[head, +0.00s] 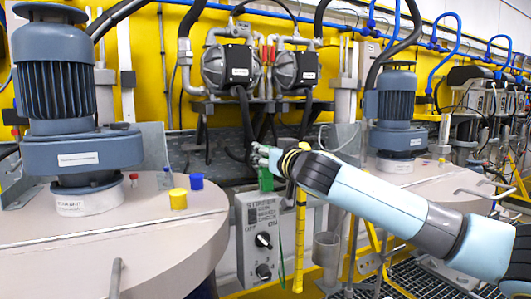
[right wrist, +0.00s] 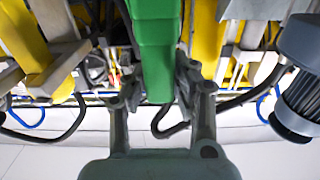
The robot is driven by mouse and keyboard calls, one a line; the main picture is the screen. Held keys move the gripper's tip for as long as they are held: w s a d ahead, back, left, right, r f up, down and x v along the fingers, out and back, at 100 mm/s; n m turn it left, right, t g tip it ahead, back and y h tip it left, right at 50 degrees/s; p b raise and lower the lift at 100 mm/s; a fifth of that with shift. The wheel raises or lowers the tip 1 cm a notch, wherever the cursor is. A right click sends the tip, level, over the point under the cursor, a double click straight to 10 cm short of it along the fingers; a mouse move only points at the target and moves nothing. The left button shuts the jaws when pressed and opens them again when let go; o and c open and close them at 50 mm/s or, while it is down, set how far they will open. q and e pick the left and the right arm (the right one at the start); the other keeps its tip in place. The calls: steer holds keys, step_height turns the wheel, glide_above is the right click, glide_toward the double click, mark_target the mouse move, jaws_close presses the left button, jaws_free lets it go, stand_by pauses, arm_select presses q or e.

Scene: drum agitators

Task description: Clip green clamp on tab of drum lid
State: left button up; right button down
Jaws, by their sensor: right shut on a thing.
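My right gripper (head: 264,158) reaches in from the right and is above the grey control box between the two drums. It is shut on the green clamp (head: 265,180), which hangs below its fingers. In the right wrist view the green clamp (right wrist: 155,45) sits between the fingers of the right gripper (right wrist: 160,82). The near drum lid (head: 110,225) is a beige disc at the left, and another drum lid (head: 430,178) is at the right. The clamp is apart from the near lid, right of its edge. I cannot make out the lid tab clearly. My left gripper is out of view.
A blue-grey motor (head: 60,100) stands on the near lid, with a yellow cap (head: 178,199) and a blue cap (head: 196,181) near its edge. The control box (head: 264,240) has two black knobs. Pumps (head: 230,65) and hoses line the yellow back wall.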

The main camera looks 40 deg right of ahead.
steer(key=c, duration=1)
jaws_free()
